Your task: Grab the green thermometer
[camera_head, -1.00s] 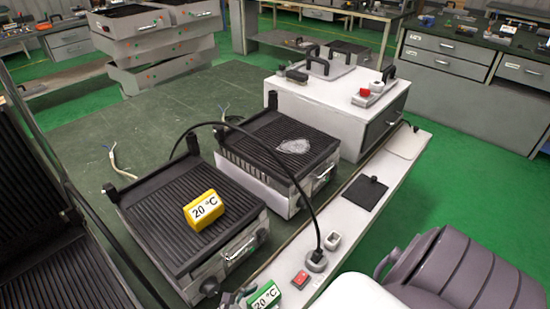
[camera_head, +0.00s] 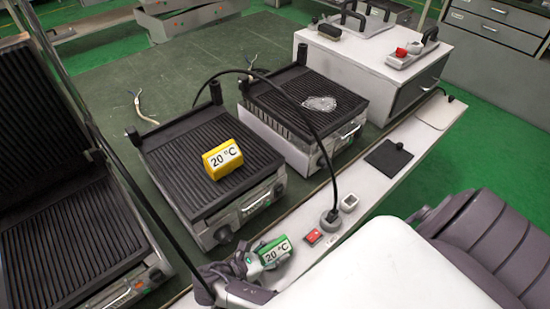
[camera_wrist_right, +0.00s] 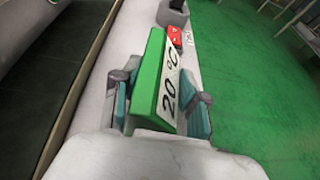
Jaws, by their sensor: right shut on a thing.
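The green thermometer (camera_head: 274,251) with a white "20 °C" face is at the front edge of the workbench in the head view. My right gripper (camera_head: 252,262) is shut on it. In the right wrist view the thermometer (camera_wrist_right: 160,85) stands tilted between the two fingers of the right gripper (camera_wrist_right: 163,105), over the white ledge. I cannot tell whether it touches the ledge. My left gripper is not in view.
A yellow "20 °C" thermometer (camera_head: 222,159) sits on the near grill plate (camera_head: 180,150). A second grill (camera_head: 290,95) carries a whitish patch. The white ledge (camera_head: 365,195) holds a red switch (camera_head: 314,236), a plug with a black cable (camera_head: 330,218) and a black plate (camera_head: 388,159).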

